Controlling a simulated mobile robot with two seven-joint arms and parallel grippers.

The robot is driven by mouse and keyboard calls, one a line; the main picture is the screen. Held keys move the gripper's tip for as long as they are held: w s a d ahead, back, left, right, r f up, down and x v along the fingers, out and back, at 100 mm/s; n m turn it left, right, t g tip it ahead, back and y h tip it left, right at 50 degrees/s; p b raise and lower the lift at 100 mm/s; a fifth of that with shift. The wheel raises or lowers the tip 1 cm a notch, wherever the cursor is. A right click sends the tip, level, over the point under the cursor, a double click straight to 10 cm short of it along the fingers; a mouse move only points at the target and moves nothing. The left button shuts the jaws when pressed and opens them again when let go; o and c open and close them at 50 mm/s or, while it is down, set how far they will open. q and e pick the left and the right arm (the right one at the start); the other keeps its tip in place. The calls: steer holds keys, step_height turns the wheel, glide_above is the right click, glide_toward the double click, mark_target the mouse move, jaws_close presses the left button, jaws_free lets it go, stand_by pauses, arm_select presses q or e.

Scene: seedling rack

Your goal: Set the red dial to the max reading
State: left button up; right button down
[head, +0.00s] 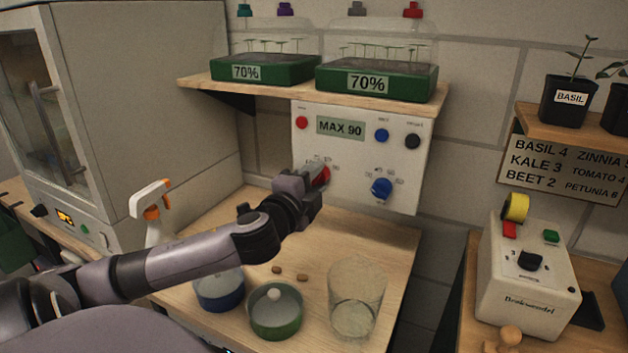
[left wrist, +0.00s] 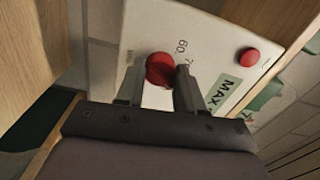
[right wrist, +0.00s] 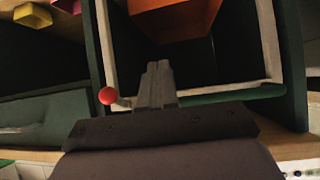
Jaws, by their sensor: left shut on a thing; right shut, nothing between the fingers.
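The red dial (head: 320,174) is on the white control panel (head: 400,155) under the wooden shelf. My left gripper (head: 312,182) is at the dial and partly covers it in the head view. In the left wrist view the red dial (left wrist: 160,70) sits between the two fingers of my left gripper (left wrist: 158,92), which is shut on it. Scale numbers 60 and 70 show beside it; its pointer cannot be made out. The panel's label (head: 340,128) reads MAX 90. My right gripper (right wrist: 157,80) is shut and empty, seen only in the right wrist view.
The panel also has a blue dial (head: 382,188), a red button (head: 302,122), a blue button (head: 382,135) and a black one (head: 412,141). A spray bottle (head: 152,212), bowls and a clear beaker (head: 355,300) stand below. A red ball (right wrist: 107,95) is near my right gripper.

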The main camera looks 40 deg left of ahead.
arm_select(q)
steer(key=shift+m, duration=3.6)
steer(key=o, duration=1)
steer(key=shift+o, duration=0.2)
steer(key=shift+s+d+f, duration=0.1)
steer(key=shift+s+d, duration=0.1)
steer(key=shift+s, duration=0.45)
steer(key=shift+b+v, duration=0.65)
steer(key=shift+v, duration=2.25)
